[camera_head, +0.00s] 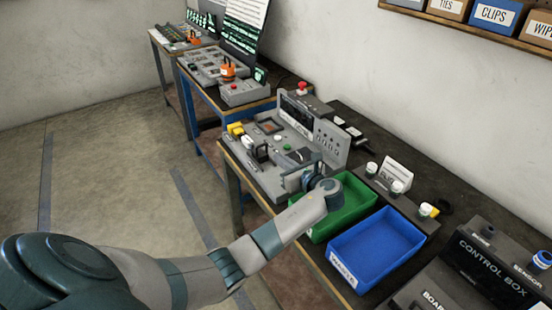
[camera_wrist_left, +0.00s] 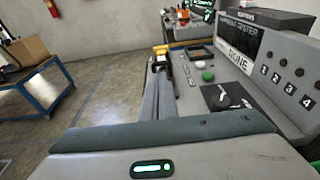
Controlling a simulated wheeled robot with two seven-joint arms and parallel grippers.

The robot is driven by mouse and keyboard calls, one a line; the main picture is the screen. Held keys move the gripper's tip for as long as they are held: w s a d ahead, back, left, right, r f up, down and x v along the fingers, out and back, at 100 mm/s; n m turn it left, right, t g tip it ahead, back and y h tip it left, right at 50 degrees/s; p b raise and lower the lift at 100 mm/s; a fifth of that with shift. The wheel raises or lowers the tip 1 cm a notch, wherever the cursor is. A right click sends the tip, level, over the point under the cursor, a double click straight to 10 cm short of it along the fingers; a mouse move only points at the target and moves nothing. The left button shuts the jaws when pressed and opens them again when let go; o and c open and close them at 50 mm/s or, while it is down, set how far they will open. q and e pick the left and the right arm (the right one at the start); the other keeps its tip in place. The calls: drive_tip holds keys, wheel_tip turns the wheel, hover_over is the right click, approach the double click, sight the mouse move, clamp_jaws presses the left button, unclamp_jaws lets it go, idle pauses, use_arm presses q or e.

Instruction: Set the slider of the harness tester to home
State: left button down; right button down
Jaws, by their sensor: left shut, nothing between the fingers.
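The grey harness tester (camera_head: 327,148) stands on the wood-edged bench, its display panel upright at the back. In the left wrist view the tester's panel (camera_wrist_left: 250,45) shows lettering ending in "ONE" and numbered sockets. Its deck carries a white button, a green button (camera_wrist_left: 208,76), a black knob (camera_wrist_left: 225,101) on a dark square and a yellow part (camera_wrist_left: 160,50) at the far end. My left gripper (camera_head: 288,181) is shut and empty, low over the near right part of the deck; its fingers (camera_wrist_left: 160,82) point along the deck's front side. I cannot clearly make out the slider or its position.
A green bin (camera_head: 352,207) and a blue bin (camera_head: 340,265) stand right of the tester, close to my left arm. A control box (camera_head: 490,262) is at the lower right. More benches with equipment stand beyond.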

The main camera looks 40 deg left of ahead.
use_arm(q)
drive_tip(key=b+v, duration=0.1)
drive_tip(key=v, duration=0.3)
drive_tip(key=shift+s+d, duration=0.1)
drive_tip(key=shift+d, duration=0.1)
use_arm(e)
drive_tip(key=shift+d+f, duration=0.5)
drive_tip(key=shift+f, duration=0.1)
